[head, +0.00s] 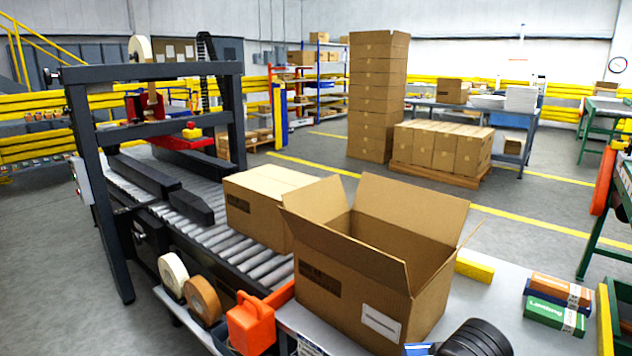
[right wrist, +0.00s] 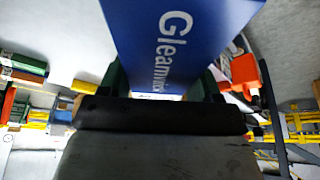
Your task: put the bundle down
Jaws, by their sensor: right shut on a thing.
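A blue bundle (right wrist: 175,40) with white "Gleam..." lettering fills the upper middle of the right wrist view. My right gripper (right wrist: 162,86) is shut on it, with a dark finger on each side. In the head view only a small blue piece of the bundle (head: 418,349) shows at the bottom edge, beside a black ribbed part of my right arm. It is in front of the open carton (head: 345,285), outside it. Whether the bundle touches the table (head: 510,330) cannot be told. My left gripper is out of view.
Green and orange packs (head: 556,300) lie at the table's right. A yellow block (head: 475,269) is behind the open carton. A closed carton (head: 265,205) sits on the roller conveyor, with tape rolls (head: 188,287) and an orange container (head: 250,325) nearby. The table between arm and packs looks clear.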

